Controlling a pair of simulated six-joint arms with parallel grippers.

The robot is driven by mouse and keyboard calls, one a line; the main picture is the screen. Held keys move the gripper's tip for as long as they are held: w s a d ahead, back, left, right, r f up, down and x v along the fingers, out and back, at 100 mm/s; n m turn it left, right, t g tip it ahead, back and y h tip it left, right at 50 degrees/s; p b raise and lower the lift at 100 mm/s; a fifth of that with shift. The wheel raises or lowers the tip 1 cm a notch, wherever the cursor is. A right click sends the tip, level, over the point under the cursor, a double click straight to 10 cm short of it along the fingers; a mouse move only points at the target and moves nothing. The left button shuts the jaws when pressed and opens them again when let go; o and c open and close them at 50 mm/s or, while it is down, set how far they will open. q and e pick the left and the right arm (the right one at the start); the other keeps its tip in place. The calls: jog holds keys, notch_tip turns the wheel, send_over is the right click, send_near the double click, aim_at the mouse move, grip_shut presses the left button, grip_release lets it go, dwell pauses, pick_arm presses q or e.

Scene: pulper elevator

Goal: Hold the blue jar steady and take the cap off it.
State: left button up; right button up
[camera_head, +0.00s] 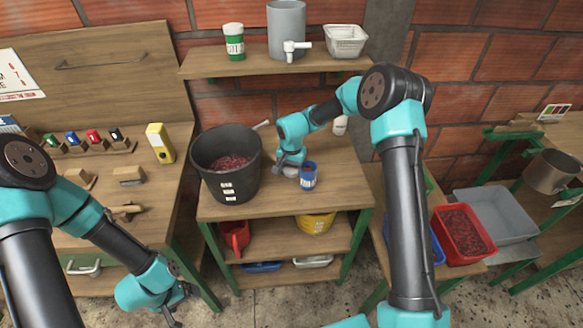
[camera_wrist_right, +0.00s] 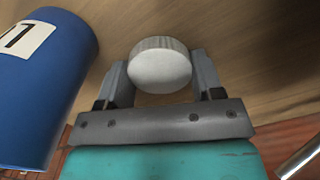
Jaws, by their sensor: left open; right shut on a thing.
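The blue jar (camera_head: 308,179) with a white label stands on the middle wooden table, to the right of the black bucket. It also shows large in the right wrist view (camera_wrist_right: 38,95), at the left edge. My right gripper (camera_head: 287,168) is just left of the jar. It is shut on a round white cap (camera_wrist_right: 160,68), which is apart from the jar; the cap shows small in the head view (camera_head: 291,171). My left gripper (camera_head: 177,311) is open and empty, low at the front left, well away from the jar.
A black bucket (camera_head: 226,180) of red berries stands left of my right gripper. A shelf (camera_head: 255,66) above holds a cup, a grey dispenser and a white basket. A red tray (camera_head: 463,235) of berries is at the right. The table front by the jar is clear.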

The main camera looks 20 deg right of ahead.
aim_at(292, 168)
jog(key=o, duration=1)
jog(key=shift+f, duration=0.1)
notch_tip(292, 168, up, 12)
jog(key=shift+r, duration=0.15)
dwell(0.5)
